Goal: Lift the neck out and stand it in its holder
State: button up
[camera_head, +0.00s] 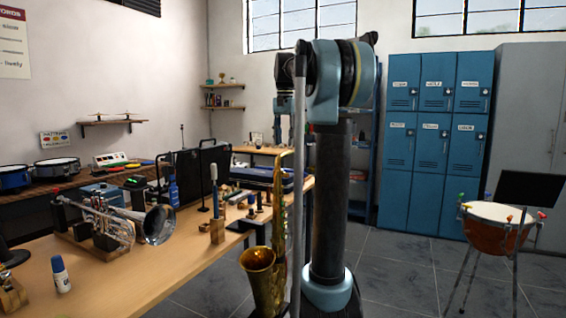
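A brass saxophone (263,275) stands upright at the table's right end, partly behind a grey pole. Its slim upper end rises just left of my column. I cannot make out a separate neck piece with certainty. A small wooden block (217,231) with a blue-topped upright stick in it stands on the table left of the saxophone; I cannot tell whether it is the neck's holder. My arm is folded high at the column's top. The end of my arm (280,122) seems to hang above the saxophone's top, small and partly hidden, its fingers unclear.
The wooden table (110,285) carries a silver trumpet (110,222) on a wooden stand, a white-and-blue bottle (61,274) and dark open cases (200,170). A kettledrum (492,230) and black music stand (527,188) are at right. Open floor lies before the blue lockers (436,140).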

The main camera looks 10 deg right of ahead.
aim_at(284, 156)
jog(key=shift+w+a+f, duration=0.1)
jog(key=shift+a+f, duration=0.05)
jog(key=shift+f, duration=3.45)
grip_shut()
